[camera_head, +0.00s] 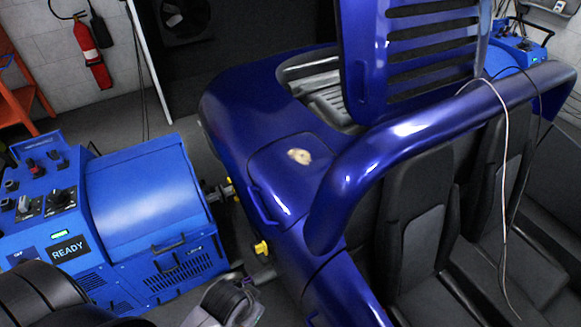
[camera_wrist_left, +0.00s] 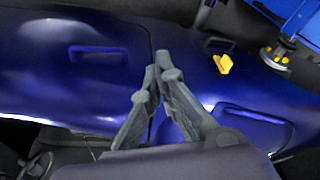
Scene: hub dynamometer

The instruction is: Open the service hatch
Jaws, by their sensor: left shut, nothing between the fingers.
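A blue slatted lid (camera_head: 430,50) stands raised over an opening (camera_head: 315,85) in the rear of the blue car (camera_head: 245,110). I cannot tell whether this lid is the service hatch. My left gripper (camera_head: 240,290) is low beside the car's near side, right of the blue dynamometer. In the left wrist view its fingers (camera_wrist_left: 157,65) meet at the tips, shut and empty, in front of the car's blue side. A door handle (camera_wrist_left: 97,52) is left of them, and a blue raised outline (camera_wrist_left: 258,112) is to the right. My right gripper is out of view.
The blue dynamometer (camera_head: 150,205) with a READY sign stands close to the car at left. A yellow piece (camera_head: 261,247) sticks out between them. A thick blue roll bar (camera_head: 400,130) crosses above the black seats (camera_head: 415,205), with a cable hanging over it.

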